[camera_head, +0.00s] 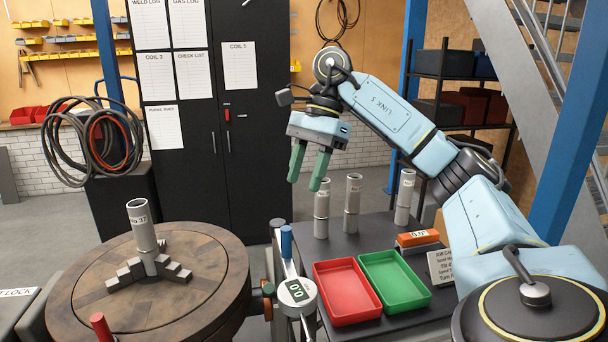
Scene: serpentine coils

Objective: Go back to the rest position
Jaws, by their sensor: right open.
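My right gripper (308,170) hangs from my blue right arm, with its two green fingers pointing down. The fingers are apart and nothing shows between them. It is in the air, above and behind the dark side table, near the upper ends of the grey tubes. My left gripper and left arm do not show.
A grey tube (143,227) stands upright in the jaws on the round turntable (95,290). Three tubes (322,208) stand on the dark table (372,240). A red tray (346,292), a green tray (394,281), an orange box (417,239) and a dial gauge (296,292) are nearby.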

